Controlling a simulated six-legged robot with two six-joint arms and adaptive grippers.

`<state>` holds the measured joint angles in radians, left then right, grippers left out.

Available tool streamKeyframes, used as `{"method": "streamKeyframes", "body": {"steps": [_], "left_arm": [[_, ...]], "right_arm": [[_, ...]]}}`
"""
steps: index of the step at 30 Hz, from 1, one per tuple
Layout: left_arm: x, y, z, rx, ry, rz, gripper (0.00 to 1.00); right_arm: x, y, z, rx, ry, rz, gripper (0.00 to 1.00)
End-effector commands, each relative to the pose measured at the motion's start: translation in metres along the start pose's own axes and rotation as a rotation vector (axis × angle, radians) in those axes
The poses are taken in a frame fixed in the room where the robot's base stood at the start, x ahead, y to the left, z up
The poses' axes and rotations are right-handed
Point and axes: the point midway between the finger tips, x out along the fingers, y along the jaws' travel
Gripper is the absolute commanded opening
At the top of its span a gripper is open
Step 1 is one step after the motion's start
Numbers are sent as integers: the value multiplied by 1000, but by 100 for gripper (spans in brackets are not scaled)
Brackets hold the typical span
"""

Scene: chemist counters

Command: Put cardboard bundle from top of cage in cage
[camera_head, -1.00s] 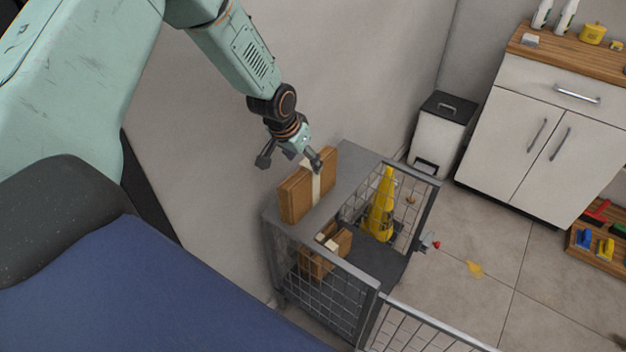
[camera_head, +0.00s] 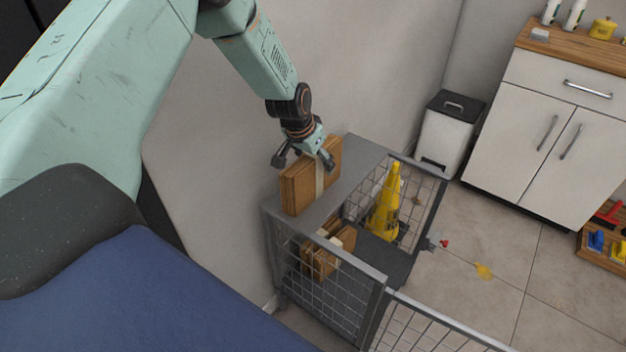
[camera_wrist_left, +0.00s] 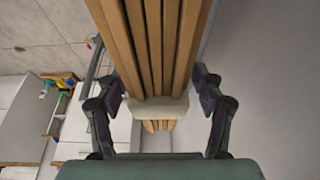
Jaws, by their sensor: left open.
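A cardboard bundle (camera_head: 300,190) with a pale band around its middle stands upright on the grey top of the cage (camera_head: 350,177). My left gripper (camera_head: 306,164) is open, with its fingers on either side of the bundle's upper edge. In the left wrist view the bundle's layered edges (camera_wrist_left: 153,50) and pale band lie between the two spread fingers (camera_wrist_left: 160,105), with gaps on both sides. A second banded cardboard bundle (camera_head: 322,258) is inside the cage, partly behind the mesh. My right gripper is not in view.
A yellow cone (camera_head: 385,212) stands inside the cage. The mesh door (camera_head: 430,325) swings out at the front. A white bin (camera_head: 446,135) and white cabinet (camera_head: 535,130) stand at the back right. A wall rises behind the cage.

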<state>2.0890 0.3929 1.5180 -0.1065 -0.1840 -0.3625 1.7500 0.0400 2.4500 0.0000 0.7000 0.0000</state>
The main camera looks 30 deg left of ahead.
Motion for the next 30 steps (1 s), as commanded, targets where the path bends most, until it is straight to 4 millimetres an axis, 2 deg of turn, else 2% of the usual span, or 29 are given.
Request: {"method": "streamKeyframes", "body": {"steps": [1,4,13,30], "left_arm": [[7,0,0,0,0,-1,68],[12,0,0,0,0,0,68],[12,0,-1,0,1,0,68],[12,0,-1,-1,2,0,20]], "right_arm": [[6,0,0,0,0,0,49],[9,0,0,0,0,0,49],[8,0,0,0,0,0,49],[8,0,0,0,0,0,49]]}}
